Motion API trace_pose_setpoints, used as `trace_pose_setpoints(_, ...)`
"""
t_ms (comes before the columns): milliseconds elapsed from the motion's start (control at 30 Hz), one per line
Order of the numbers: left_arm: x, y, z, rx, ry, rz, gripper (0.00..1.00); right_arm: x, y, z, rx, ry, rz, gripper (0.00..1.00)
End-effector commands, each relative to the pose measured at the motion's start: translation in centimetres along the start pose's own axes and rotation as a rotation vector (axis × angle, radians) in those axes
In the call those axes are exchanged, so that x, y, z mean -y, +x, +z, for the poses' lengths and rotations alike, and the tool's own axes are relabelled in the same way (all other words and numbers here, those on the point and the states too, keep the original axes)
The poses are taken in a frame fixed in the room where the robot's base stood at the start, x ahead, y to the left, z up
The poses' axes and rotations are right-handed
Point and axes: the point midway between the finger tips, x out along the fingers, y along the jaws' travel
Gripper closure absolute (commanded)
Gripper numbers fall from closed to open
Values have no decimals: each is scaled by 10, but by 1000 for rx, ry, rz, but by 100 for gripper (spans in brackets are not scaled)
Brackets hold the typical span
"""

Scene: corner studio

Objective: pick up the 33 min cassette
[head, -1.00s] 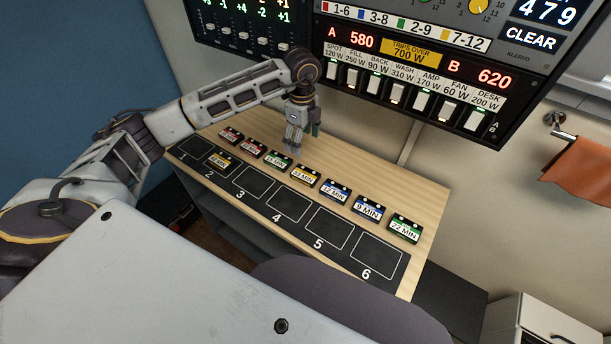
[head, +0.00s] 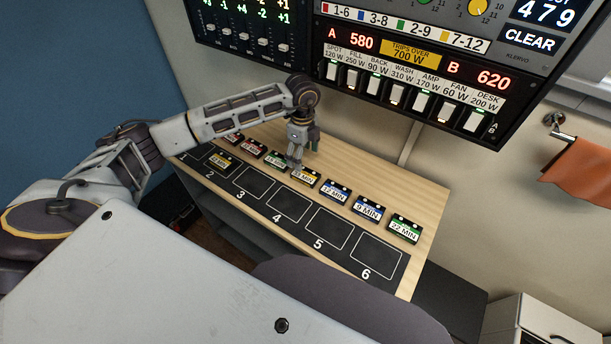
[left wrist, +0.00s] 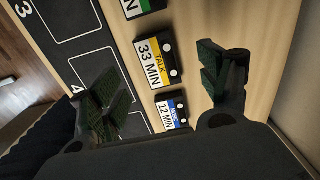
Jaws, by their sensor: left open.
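The 33 min cassette (head: 305,176) has a yellow label strip and lies on the wooden table behind the numbered mat, between a green-labelled cassette and the blue 12 min one. It also shows in the left wrist view (left wrist: 158,61), where its label reads TALK, 33 MIN. My left gripper (head: 297,165) is just above and beside it, pointing down. In the left wrist view the left gripper (left wrist: 165,88) is open, its fingers well apart, with the 33 min and 12 min cassettes (left wrist: 171,112) showing between and ahead of them. Nothing is held. My right gripper is not in view.
The black mat (head: 328,258) has numbered slots; a yellow-labelled cassette (head: 220,160) lies on slot 2. The 9 min (head: 367,209) and 22 min (head: 404,229) cassettes continue the row to the right. A switch panel (head: 400,95) hangs above the table's back.

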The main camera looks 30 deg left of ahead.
Motion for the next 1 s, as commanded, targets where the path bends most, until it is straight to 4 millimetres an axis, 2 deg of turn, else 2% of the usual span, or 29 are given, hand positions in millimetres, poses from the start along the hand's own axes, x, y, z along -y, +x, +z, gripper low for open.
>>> trace_pose_setpoints(100, 0, 14, 0, 0, -1, 1, 23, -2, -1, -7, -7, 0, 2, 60)
trace_pose_setpoints(267, 0, 22, 0, 0, 0, 0, 23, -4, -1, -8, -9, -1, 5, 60)
trace_pose_setpoints(700, -1, 26, 0, 0, 0, 0, 23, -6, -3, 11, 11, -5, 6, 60)
trace_pose_setpoints(1000, -6, 53, 4, 1, 0, 2, 23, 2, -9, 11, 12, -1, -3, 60)
